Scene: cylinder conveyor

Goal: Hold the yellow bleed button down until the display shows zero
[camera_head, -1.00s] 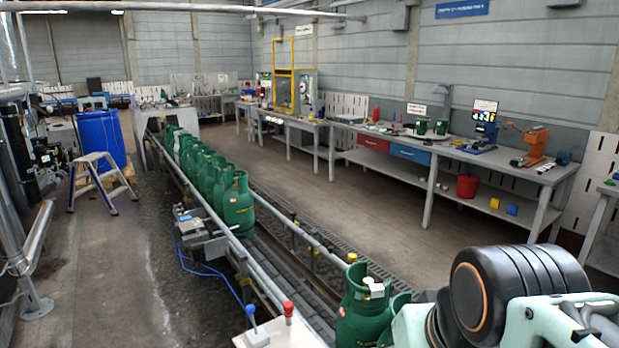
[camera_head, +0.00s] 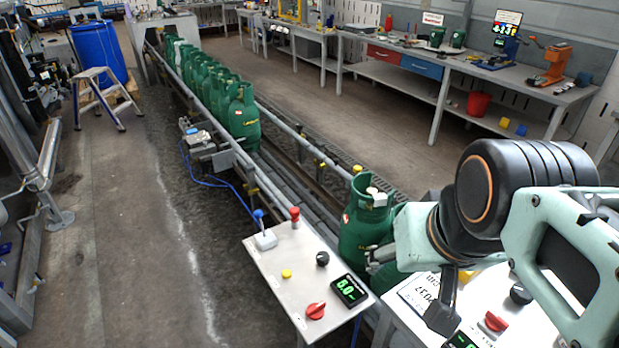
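A small yellow button (camera_head: 286,273) sits on the left part of a light control panel (camera_head: 272,302). A black display (camera_head: 350,290) with green digits is at the panel's right; it seems to read about 6.0. A second panel (camera_head: 540,335) stands to the right, with a partly cut-off green display (camera_head: 460,341) and a yellow spot (camera_head: 466,276) partly behind my arm. A dark part at the end of my arm, seemingly my gripper (camera_head: 441,314), hangs over this second panel, apart from the first panel's yellow button. Its fingers are not clearly visible.
The left panel also bears a red knob (camera_head: 316,311), a black knob (camera_head: 322,258), a blue-topped lever (camera_head: 264,231) and a red-topped post (camera_head: 294,217). A green cylinder (camera_head: 366,222) stands behind the panels.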

